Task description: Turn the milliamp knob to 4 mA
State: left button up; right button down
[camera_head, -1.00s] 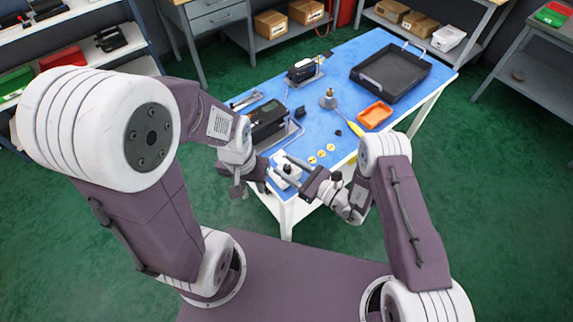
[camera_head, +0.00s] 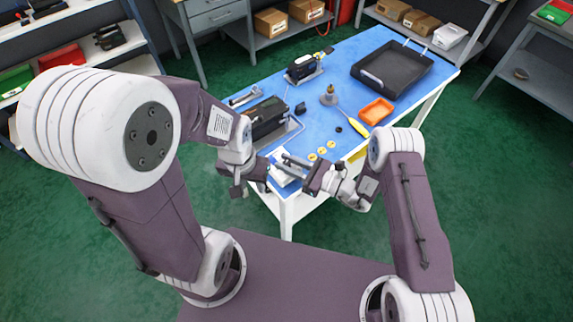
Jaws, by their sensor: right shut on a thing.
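A small white box (camera_head: 281,180) sits at the near left corner of the blue table, partly covered by my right gripper. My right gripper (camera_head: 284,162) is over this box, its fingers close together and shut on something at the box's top. The held thing is hidden; it is where a dark knob showed on the box earlier. My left gripper (camera_head: 262,187) is low at the table's near left edge, beside the box. Its fingertips are too small and dark to tell open from shut. The knob's scale and pointer cannot be read.
A black device (camera_head: 268,117) stands behind the box. Yellow discs (camera_head: 321,151), a yellow-handled tool (camera_head: 357,127), an orange tray (camera_head: 376,111) and a large black tray (camera_head: 390,72) lie farther right and back. A second black device (camera_head: 303,68) stands at the back.

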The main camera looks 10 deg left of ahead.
jog(key=n+g+b, duration=0.3)
jog(key=g+b, duration=0.1)
jog(key=n+g+h+b, duration=0.1)
jog(key=n+g+b, duration=0.2)
jog(key=g+b, duration=0.1)
jog(key=n+g+b, duration=0.2)
jog(key=g+b, duration=0.3)
jog(key=shift+f+n+h, duration=0.3)
jog(key=shift+f+n, duration=0.1)
jog(key=shift+r+n+g+h+b, duration=0.15)
jog(key=shift+n+g+h+b, duration=0.35)
jog(key=shift+g+b, duration=0.3)
jog(key=shift+r+n+g+h+b, duration=0.15)
jog(key=shift+n+g+h+b, duration=0.35)
jog(key=shift+g+b, duration=0.25)
jog(key=shift+r, duration=0.1)
jog(key=c, duration=1.2)
grip_release()
jog(key=shift+o, duration=0.2)
